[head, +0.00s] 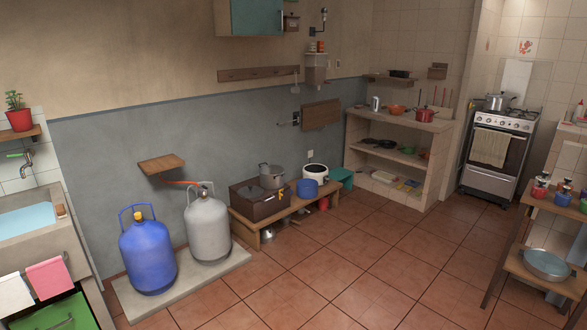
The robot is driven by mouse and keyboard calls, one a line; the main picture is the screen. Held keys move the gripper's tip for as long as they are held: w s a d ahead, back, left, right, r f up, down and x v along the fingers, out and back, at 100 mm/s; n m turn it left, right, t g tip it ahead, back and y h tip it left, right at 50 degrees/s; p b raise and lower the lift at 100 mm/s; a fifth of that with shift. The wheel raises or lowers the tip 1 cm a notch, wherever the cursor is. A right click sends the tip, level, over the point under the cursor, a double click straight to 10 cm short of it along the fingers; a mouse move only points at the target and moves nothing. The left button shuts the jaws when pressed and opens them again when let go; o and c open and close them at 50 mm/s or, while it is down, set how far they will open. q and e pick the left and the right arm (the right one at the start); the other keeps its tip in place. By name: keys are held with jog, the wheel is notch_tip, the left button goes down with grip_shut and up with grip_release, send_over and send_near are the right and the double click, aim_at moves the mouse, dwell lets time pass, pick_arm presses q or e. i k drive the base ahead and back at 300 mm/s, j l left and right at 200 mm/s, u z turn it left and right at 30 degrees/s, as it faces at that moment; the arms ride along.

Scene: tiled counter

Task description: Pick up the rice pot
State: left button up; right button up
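No pot is labelled, so I cannot tell for sure which one is the rice pot. A grey metal pot (272,176) stands on a brown box-like burner (258,199) on the low wooden bench. A white round pot or cooker with a dark top (316,171) and a blue pot (308,188) stand to its right. A red lidded pot (425,114) is on the tiled counter (400,124). A silver pot (497,102) sits on the white stove (496,152). Neither of my grippers shows in the head view.
A blue gas cylinder (148,254) and a grey one (208,228) stand on a slab left of the bench (285,212). A sink (30,225) is at the left edge. A wooden table (545,203) with small pots is at right. The tiled floor (340,265) is clear in the middle.

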aim_at(270, 177)
jog(key=i+u, duration=0.2)
jog(key=i, duration=1.95)
jog(key=i+j+z, duration=0.2)
jog(key=i, duration=0.4)
jog(key=i+z, duration=0.15)
jog(key=i, duration=0.4)
jog(key=i+j+z, duration=0.2)
jog(key=i, duration=0.35)
jog(key=i+j+z, duration=0.15)
jog(key=i+j, duration=0.3)
jog(key=i+j+z, duration=0.2)
jog(key=i+j, duration=0.2)
jog(key=i, duration=0.2)
